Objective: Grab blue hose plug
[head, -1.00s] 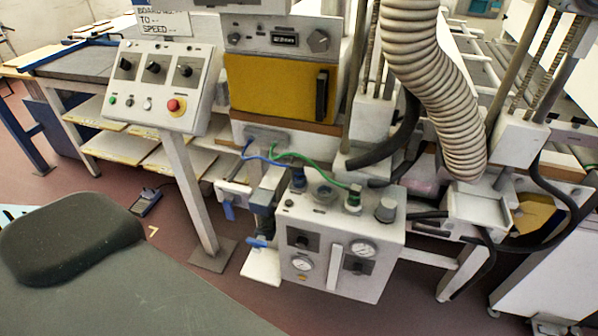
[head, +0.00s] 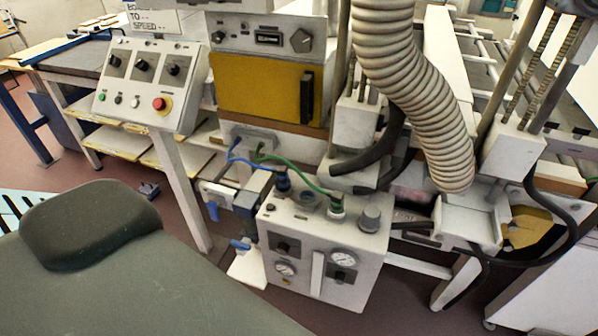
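The blue hose plug (head: 282,182) sits upright in a socket on top of the white pneumatic box, at its back left. A blue hose (head: 243,160) runs from it up and left to a plate on the machine front. A green hose plug (head: 336,206) stands to its right on the same box, with a green hose. An empty-looking dark socket (head: 308,198) lies between the two plugs. Neither of my grippers is in view.
The white box (head: 318,240) carries gauges and knobs on its front. Blue-handled valves (head: 240,245) stick out at its left. A control panel on a post (head: 150,85) stands left. A thick ribbed duct (head: 415,95) hangs at the right. A grey surface (head: 140,290) fills the lower left.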

